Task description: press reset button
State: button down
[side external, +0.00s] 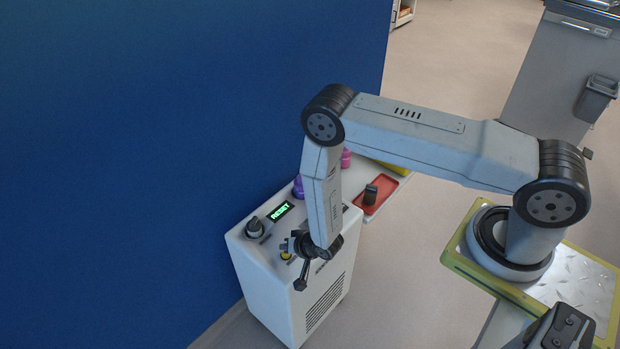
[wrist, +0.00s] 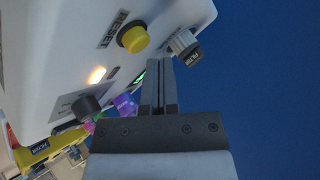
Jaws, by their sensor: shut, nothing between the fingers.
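The yellow reset button (side external: 286,255) is on top of a white machine (side external: 262,284), partly behind my gripper in the side view. In the wrist view the round yellow button (wrist: 134,39) sits beside a label (wrist: 113,30) that reads RESET. My gripper (side external: 288,245) is close to the button in the side view. In the wrist view my gripper (wrist: 160,62) is shut and empty, its tips just below and right of the button. A gap to the button shows there. A green display (side external: 280,211) on the machine reads RESET.
A lamp (wrist: 97,75) glows. Purple bottle (side external: 298,187) and red tray (side external: 376,194) lie beyond. A blue wall (side external: 170,130) fills the left.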

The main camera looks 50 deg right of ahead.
jog(key=shift+f, duration=1.25)
dwell(1.9)
jog(key=shift+r, duration=1.2)
jog(key=shift+r, duration=0.1)
jog(key=shift+r, duration=2.45)
jog(key=shift+r, duration=0.15)
jog(key=shift+r, duration=2.85)
jog(key=shift+r, duration=0.1)
